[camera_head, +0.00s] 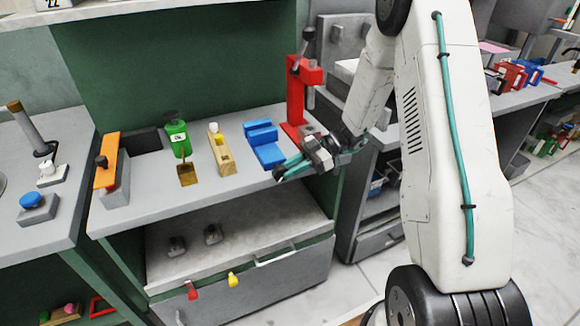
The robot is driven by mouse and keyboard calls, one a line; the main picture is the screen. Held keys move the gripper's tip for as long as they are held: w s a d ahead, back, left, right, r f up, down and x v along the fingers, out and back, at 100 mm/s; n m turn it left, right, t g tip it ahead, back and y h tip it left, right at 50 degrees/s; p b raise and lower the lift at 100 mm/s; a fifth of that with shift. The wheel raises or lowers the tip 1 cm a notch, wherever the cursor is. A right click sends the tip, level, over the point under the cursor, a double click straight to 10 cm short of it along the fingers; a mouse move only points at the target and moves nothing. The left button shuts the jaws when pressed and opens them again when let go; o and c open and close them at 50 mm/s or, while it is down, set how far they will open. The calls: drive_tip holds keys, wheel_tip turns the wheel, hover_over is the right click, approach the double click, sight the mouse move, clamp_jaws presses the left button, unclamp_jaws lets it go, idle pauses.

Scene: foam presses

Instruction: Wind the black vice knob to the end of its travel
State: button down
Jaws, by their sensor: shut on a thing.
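The blue vice (265,147) stands on the grey bench top, right of its middle, with two raised blocks and a gap between them. My gripper (281,172) reaches in from the right to the vice's front end, its teal fingers low and close to the bench. The fingers are shut at a small dark thing at that end, which I take as the black vice knob. The fingers hide most of the knob, so its turn and how far it has travelled cannot be told.
A red press (296,92) stands close behind my gripper. Left of the vice are a wooden block with a white knob (220,153), a green bottle (178,138) and an orange-topped clamp (107,160). The bench's front edge (215,205) is bare.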

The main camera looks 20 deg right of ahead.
drive_tip(key=shift+d+f+y, duration=0.1)
drive_tip(key=shift+f+y, duration=0.15)
drive_tip(key=shift+y, duration=0.25)
drive_tip(key=c, duration=1.2)
unclamp_jaws()
drive_tip(key=shift+c, duration=0.2)
